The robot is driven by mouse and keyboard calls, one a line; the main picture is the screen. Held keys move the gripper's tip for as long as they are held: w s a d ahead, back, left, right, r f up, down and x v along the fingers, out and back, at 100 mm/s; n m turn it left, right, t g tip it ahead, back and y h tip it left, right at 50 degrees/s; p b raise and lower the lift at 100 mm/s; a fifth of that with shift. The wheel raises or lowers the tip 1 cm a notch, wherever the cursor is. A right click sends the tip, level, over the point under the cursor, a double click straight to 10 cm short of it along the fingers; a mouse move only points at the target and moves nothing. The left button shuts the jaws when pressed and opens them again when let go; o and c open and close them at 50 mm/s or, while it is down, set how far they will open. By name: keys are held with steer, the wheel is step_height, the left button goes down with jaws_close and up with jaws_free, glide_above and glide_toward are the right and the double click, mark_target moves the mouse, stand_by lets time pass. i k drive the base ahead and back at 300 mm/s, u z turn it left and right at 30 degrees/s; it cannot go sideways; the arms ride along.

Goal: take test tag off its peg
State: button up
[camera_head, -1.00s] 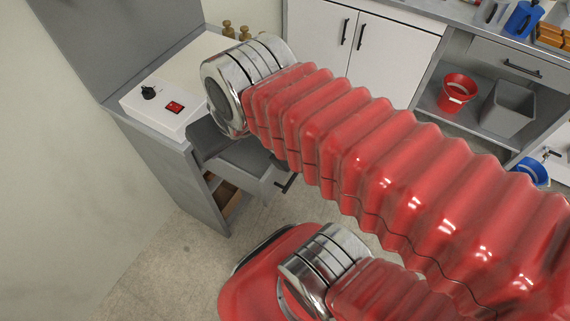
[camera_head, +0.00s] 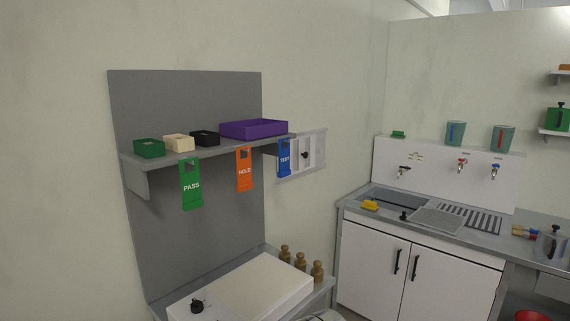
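The blue test tag (camera_head: 284,158) hangs at the front of the grey wall shelf, at the right end of a row of three tags. Its lettering reads TEST. The orange HOLD tag (camera_head: 244,170) hangs to its left, and the green PASS tag (camera_head: 191,184) hangs farther left. The pegs are too small to make out clearly. My gripper is not in view.
The shelf (camera_head: 160,158) carries a green, a cream and a black box and a purple tray (camera_head: 254,129). A white panel (camera_head: 307,154) is on the wall behind the test tag. Below stand a white device (camera_head: 240,290) and several brown bottles (camera_head: 301,262). A sink counter (camera_head: 350,209) is at right.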

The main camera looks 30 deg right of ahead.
mark_target(284, 170)
steer(key=u, duration=3.9)
steer(key=k, duration=0.5)
steer(key=u, duration=0.15)
